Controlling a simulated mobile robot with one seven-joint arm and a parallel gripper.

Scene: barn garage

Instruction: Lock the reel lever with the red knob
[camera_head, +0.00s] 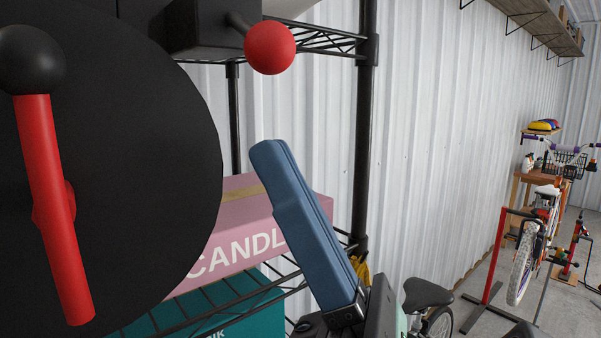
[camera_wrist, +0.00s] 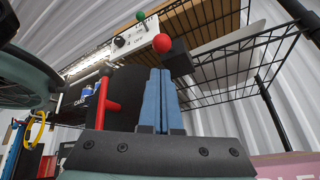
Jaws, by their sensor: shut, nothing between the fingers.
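The red knob (camera_head: 270,47) sits on a short dark rod that comes out of a black box (camera_head: 203,27) at the top of the head view. The wrist view shows the red knob (camera_wrist: 161,43) just above my fingertips. Left of it, a large black reel disc (camera_head: 130,130) carries a red crank bar (camera_head: 52,200) with a black ball at its top end. My gripper (camera_head: 268,148) has blue fingers pressed together, empty, pointing up below the knob and apart from it. In the wrist view, my gripper (camera_wrist: 160,75) also shows closed, with the red crank bar (camera_wrist: 101,105) to its left.
A black wire shelf rack holds a pink candle box (camera_head: 240,205) and a teal box (camera_head: 215,315) behind my gripper. A rack post (camera_head: 364,130) stands right of the knob. A green knob (camera_wrist: 140,16) sits on a white panel above. Bicycles (camera_head: 530,245) stand far right.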

